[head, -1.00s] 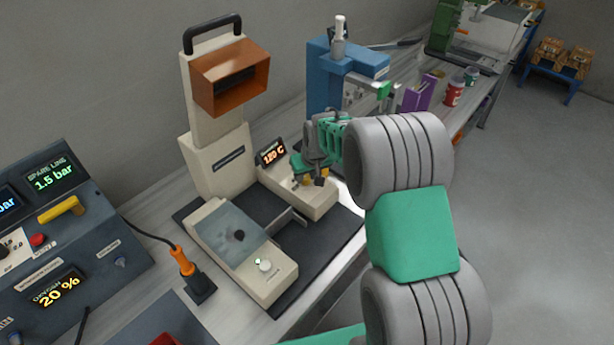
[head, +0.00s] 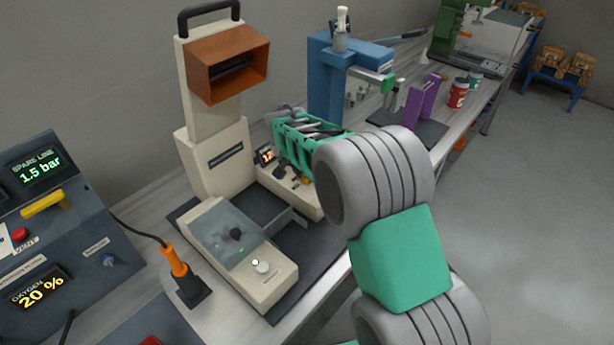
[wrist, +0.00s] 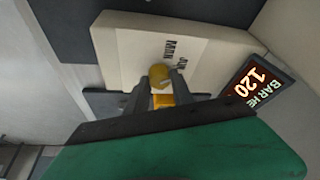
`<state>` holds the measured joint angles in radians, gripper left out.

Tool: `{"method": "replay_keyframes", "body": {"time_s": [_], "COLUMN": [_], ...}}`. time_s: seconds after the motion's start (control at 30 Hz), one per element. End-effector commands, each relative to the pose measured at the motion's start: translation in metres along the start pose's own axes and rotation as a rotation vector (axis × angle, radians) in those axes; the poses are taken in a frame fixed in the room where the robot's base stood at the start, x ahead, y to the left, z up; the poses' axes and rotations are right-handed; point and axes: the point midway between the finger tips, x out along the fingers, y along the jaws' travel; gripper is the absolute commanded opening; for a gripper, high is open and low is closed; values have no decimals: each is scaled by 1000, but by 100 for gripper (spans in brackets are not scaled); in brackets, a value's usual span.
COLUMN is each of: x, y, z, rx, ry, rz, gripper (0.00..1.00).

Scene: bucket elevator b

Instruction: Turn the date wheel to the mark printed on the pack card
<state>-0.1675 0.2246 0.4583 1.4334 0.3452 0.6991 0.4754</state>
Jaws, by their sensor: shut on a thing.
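My gripper (wrist: 160,92) is shut on a small yellow knob (wrist: 159,76) on the sloping cream face of a control box (wrist: 135,48). The knob stands between the two grey fingertips, beside dark printed lettering that I cannot read surely. An orange-yellow piece shows just behind it between the fingers. In the head view my gripper (head: 290,172) is over the cream control box (head: 270,174), partly hiding it. I cannot tell from lettering whether this knob is the date wheel. I cannot make out a pack card in either view.
A lit display (wrist: 259,88) reading 120 is right of the knob. A cream sealing machine (head: 215,150) with an orange hood and a clear-covered bed (head: 225,232) stands left. A blue press (head: 325,75) and purple blocks (head: 420,100) stand behind. A control console (head: 50,240) is at far left.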

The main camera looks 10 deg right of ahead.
Motion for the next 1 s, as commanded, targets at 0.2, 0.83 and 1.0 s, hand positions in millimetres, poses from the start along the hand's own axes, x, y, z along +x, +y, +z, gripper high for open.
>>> {"method": "replay_keyframes", "body": {"time_s": [0.2,0.83,1.0], "x": [-1,-1,0], "y": [-2,-1,0], "z": [-1,-1,-1], "rx": [49,58,59], "ry": [3,2,1], "rz": [16,21,23], "gripper": [0,43,50]}}
